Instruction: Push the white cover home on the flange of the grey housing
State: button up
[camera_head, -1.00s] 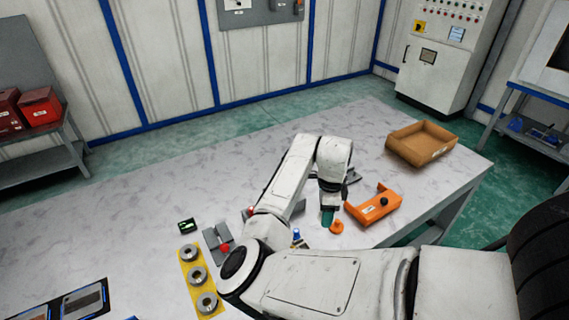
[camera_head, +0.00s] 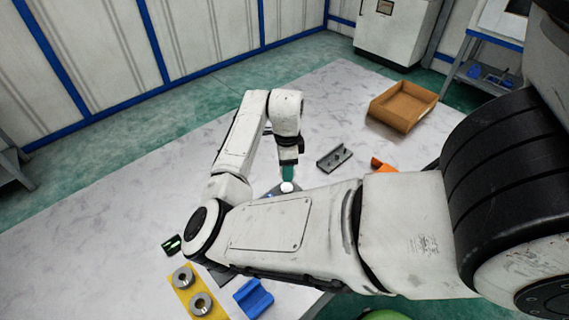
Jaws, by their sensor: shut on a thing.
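My gripper (camera_head: 288,163) points down at the middle of the table, shut on a teal-green piece (camera_head: 287,174) that shows below its dark jaws. Directly under the teal piece is a small round white part (camera_head: 288,187), which looks like the white cover. I cannot tell whether the two touch. A grey-blue shape (camera_head: 272,190) shows beside and below the white part, probably the grey housing. My forearm hides most of it, so its flange and how the cover sits on it cannot be seen.
A brown tray (camera_head: 402,106) stands at the back right. Steel rings on a yellow plate (camera_head: 193,291) and a blue cradle (camera_head: 253,298) are in front. The table behind is clear.

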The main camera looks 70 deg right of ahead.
aim_at(286, 187)
jog(key=shift+f+b, duration=2.15)
jog(key=shift+f, duration=0.9)
jog(key=shift+f+p, duration=0.45)
jog(key=shift+f, duration=0.3)
dwell(2.7)
jog(key=o, duration=1.1)
jog(key=shift+c, duration=0.2)
jog(key=shift+r, duration=0.15)
jog(key=shift+r+p, duration=2.15)
jog(key=shift+r, duration=0.2)
jog(key=shift+r+p, duration=0.3)
jog(key=shift+r, duration=0.75)
